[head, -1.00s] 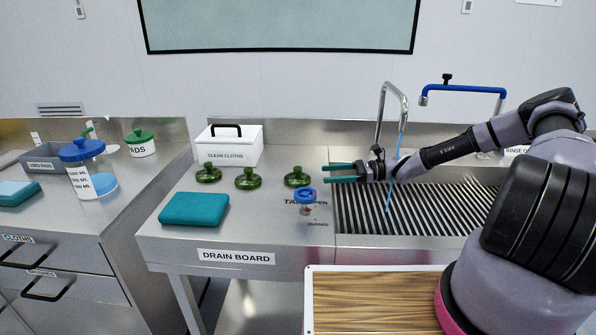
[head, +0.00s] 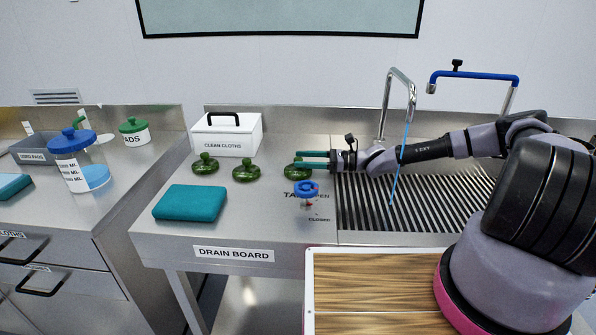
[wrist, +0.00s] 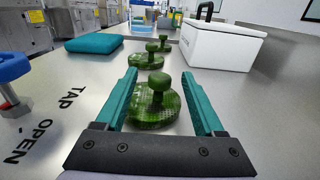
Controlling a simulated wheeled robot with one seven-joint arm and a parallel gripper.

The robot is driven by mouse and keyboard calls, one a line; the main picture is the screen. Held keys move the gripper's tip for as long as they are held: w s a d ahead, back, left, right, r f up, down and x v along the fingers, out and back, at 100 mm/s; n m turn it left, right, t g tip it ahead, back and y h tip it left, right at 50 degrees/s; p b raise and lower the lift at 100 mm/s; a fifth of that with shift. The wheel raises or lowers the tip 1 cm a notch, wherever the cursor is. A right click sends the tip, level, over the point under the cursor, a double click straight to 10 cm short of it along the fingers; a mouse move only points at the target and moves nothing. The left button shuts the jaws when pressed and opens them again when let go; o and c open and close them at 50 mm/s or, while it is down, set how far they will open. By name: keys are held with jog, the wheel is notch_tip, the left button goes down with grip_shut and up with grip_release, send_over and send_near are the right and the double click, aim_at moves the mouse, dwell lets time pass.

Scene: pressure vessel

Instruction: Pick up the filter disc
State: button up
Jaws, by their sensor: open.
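Three green mesh filter discs with knobs sit on the steel drain board. The right one (head: 297,172) is closest to my gripper; the middle one (head: 246,173) and left one (head: 205,166) stand farther left. My gripper (head: 299,160) is open, with its teal fingers level and reaching left at about the right disc's knob. In the wrist view the near disc (wrist: 154,112) shows between the two fingers (wrist: 159,74), its knob upright in the gap. I see no clear contact. The other two discs line up beyond it.
A blue tap handle (head: 307,188) stands just in front of the right disc. A teal folded cloth (head: 190,203) lies front left, and a white clean-cloths box (head: 227,136) stands behind the discs. The slatted sink (head: 420,203) with a faucet is on the right.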

jog(key=shift+a, duration=1)
jog(key=shift+c, duration=0.2)
grip_shut()
